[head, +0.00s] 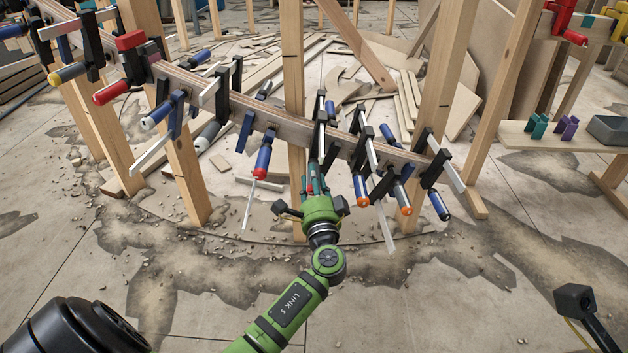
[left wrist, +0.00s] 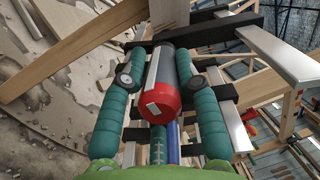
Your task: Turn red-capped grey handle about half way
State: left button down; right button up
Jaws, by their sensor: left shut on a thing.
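The grey handle with the red cap (left wrist: 160,104) is in the middle of the left wrist view, its cap end facing the camera. A white mark shows on the cap, and a pale stripe runs along the grey part. My left gripper (left wrist: 166,76) is shut on this handle, with one teal finger on each side. In the head view my left gripper (head: 315,180) is at the middle of the curved wooden stringer (head: 283,118), and it hides most of the handle. The handle belongs to a clamp on the stringer.
Several clamps line the stringer on both sides, including a blue handle with an orange cap (head: 361,189) close at right and a blue handle (head: 264,158) at left. Wooden posts (head: 292,90) stand along it. A side table (head: 530,140) holds a grey bin (head: 608,129).

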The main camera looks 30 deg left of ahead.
pick_arm(q)
jog(key=shift+s+a, duration=0.2)
jog(key=shift+a, duration=0.15)
jog(key=c, duration=1)
grip_release()
jog(key=shift+s+r, duration=0.1)
jog(key=shift+d, duration=0.1)
jog(key=shift+d, duration=0.1)
jog(key=shift+s+d, duration=0.25)
jog(key=shift+d, duration=0.05)
jog(key=shift+v, duration=5.5)
